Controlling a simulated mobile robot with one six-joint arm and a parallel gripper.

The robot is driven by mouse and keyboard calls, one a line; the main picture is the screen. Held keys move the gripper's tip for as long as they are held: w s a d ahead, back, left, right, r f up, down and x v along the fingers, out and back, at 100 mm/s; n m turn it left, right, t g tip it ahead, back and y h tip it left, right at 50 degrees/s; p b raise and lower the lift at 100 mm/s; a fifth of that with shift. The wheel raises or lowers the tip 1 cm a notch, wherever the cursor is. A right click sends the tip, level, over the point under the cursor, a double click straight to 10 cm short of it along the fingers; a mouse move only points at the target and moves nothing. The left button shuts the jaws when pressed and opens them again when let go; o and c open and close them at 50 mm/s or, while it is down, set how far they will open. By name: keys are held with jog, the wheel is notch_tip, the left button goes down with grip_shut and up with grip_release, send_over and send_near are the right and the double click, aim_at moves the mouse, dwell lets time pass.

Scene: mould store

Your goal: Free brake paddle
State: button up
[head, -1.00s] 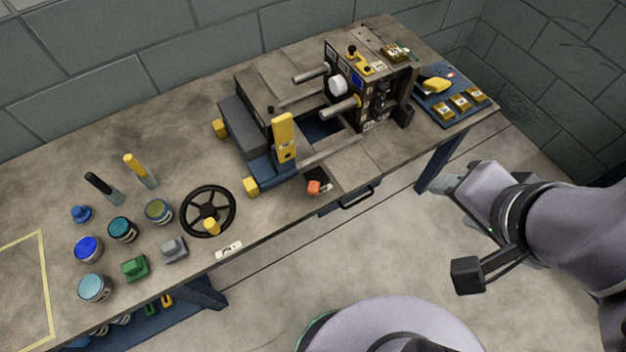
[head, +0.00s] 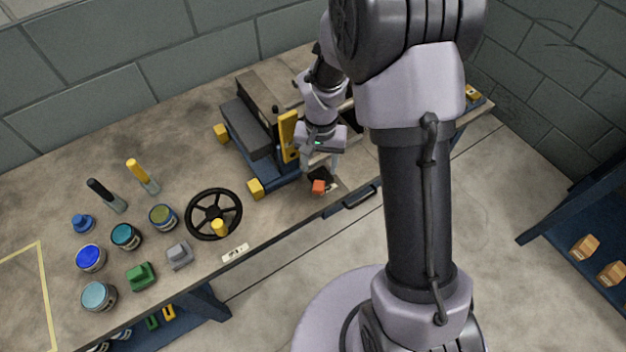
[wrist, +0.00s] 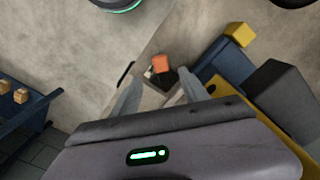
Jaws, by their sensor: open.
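An orange-red block (head: 318,187), which looks like the brake paddle, sits on a small dark base (wrist: 168,78) near the bench's front edge. The block also shows in the wrist view (wrist: 160,63), beyond and between my fingertips. My gripper (head: 320,168) points down over this spot, and its fingers are open and empty. In the wrist view my gripper (wrist: 158,88) has one finger on each side of the dark base. The fingers appear apart from the block; the exact height gap cannot be told.
A black handwheel (head: 213,213), several paint pots and a drawer handle (head: 355,200) are nearby. My arm hides the machine's right side. A blue shelf (head: 575,215) stands right.

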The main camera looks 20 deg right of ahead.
aim_at(319, 187)
notch_tip(319, 187, down, 10)
jog(key=b, duration=0.3)
jog(key=shift+r, duration=0.1)
grip_shut()
